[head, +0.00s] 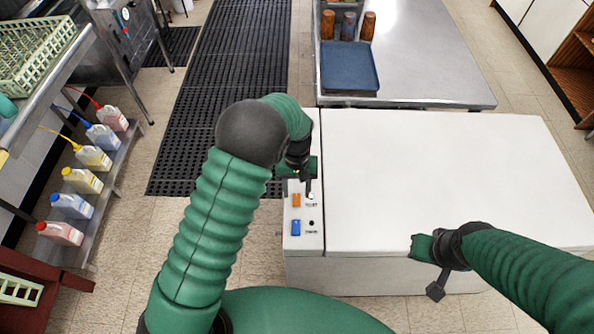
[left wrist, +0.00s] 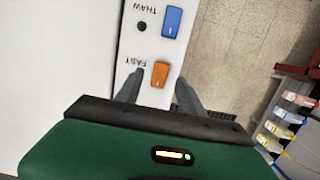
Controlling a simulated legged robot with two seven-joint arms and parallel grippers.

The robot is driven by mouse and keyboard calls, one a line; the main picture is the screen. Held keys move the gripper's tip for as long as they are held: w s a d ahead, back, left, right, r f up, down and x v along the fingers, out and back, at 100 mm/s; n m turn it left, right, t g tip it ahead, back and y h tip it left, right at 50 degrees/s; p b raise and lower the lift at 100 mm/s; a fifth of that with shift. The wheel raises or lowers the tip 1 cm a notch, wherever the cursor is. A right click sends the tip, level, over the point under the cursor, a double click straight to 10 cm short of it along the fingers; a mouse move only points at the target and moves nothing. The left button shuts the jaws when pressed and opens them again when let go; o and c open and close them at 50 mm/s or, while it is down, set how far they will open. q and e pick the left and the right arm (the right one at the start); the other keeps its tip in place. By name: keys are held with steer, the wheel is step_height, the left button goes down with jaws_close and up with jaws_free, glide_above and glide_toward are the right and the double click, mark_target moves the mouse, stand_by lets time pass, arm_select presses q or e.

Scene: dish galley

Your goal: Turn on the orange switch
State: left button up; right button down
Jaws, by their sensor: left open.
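The orange switch (head: 296,200) sits on the narrow control strip at the left side of a white chest unit (head: 450,180). In the left wrist view the orange switch (left wrist: 160,74) shows beside the word FAST, between and just beyond the two fingertips. My left gripper (head: 299,180) is open over the strip, close to the switch; I cannot tell whether it touches. A blue switch (head: 296,227) lies nearer to me on the strip, marked THAW in the left wrist view (left wrist: 172,22). My right gripper (head: 424,268) is at the chest's front edge; its jaws are unclear.
A steel table (head: 430,50) with a blue tray (head: 349,68) stands behind the chest. Several jugs (head: 93,158) stand on a low shelf at the left. A black mat (head: 240,60) covers the floor. The chest top is clear.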

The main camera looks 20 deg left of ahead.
mark_target(297, 194)
arm_select(q)
step_height(297, 194, up, 13)
steer(key=w, duration=0.2)
steer(key=shift+a+b, duration=0.3)
steer(key=shift+b, duration=0.1)
